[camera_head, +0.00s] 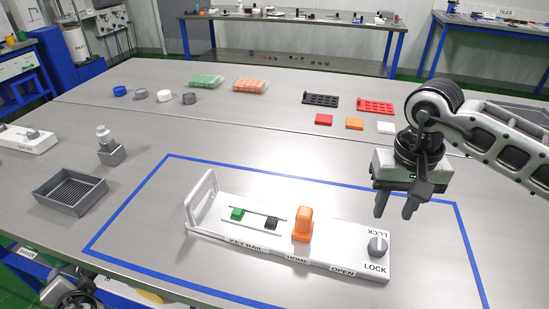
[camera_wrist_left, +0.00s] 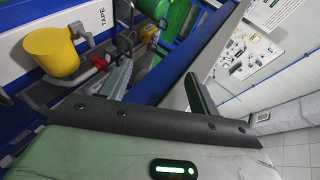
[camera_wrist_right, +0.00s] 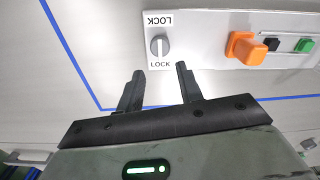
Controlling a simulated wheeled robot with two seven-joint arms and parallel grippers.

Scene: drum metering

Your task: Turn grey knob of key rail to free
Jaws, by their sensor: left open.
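The white key rail (camera_head: 262,254) lies on the table inside a blue tape outline, with a handle at its left end. Its grey knob (camera_head: 378,245) is at the right end, between two LOCK labels. The knob also shows in the right wrist view (camera_wrist_right: 158,45), ahead of the fingers. An orange block (camera_head: 303,224), a black block (camera_head: 272,223) and a green block (camera_head: 237,213) sit along the rail. My right gripper (camera_head: 394,206) is open and empty, above and behind the knob, not touching it. My left gripper (camera_wrist_left: 158,90) is open and empty, off the table's front left edge.
Red, orange and white tiles (camera_head: 354,124) and black and red racks (camera_head: 320,100) lie behind. The table around the rail inside the tape is clear.

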